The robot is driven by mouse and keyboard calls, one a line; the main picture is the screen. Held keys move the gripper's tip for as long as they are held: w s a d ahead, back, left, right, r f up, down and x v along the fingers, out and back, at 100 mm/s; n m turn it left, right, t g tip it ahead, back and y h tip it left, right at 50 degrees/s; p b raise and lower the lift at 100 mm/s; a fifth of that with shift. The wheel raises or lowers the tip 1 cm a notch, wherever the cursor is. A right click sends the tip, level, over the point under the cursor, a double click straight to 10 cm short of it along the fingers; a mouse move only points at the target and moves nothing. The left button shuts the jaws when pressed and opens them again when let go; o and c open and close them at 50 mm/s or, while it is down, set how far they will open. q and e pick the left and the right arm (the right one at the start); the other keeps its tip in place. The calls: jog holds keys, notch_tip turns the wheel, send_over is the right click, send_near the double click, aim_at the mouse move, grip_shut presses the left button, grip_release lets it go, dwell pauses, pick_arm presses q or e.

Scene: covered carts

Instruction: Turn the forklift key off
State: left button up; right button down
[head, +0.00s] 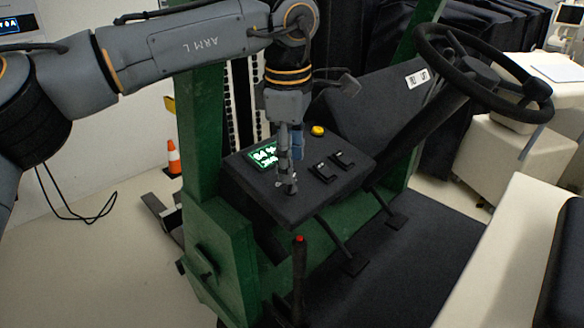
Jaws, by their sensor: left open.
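The forklift's dark dash panel (325,198) sits in the middle of the head view. It has a lit green display (263,155), a yellow button (318,130) and two black switches (332,166). My left gripper (287,182) points straight down at the panel, between the display and the switches. It is open, with its fingertips at or just above the surface. I cannot make out the key clearly; the fingers cover that spot, and I cannot tell whether they touch it. My right gripper is not in view.
A steering wheel (484,72) stands at the upper right. A red-tipped lever (299,270) rises in front of the panel, and pedals (354,265) lie below. A green post (201,135) is close behind my left arm. An orange cone (173,157) stands at the left.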

pick_arm(q)
notch_tip(320, 180, down, 2)
jog(key=shift+s, duration=0.15)
jog(key=shift+d+f, duration=0.1)
jog(key=shift+f, duration=0.4)
grip_shut()
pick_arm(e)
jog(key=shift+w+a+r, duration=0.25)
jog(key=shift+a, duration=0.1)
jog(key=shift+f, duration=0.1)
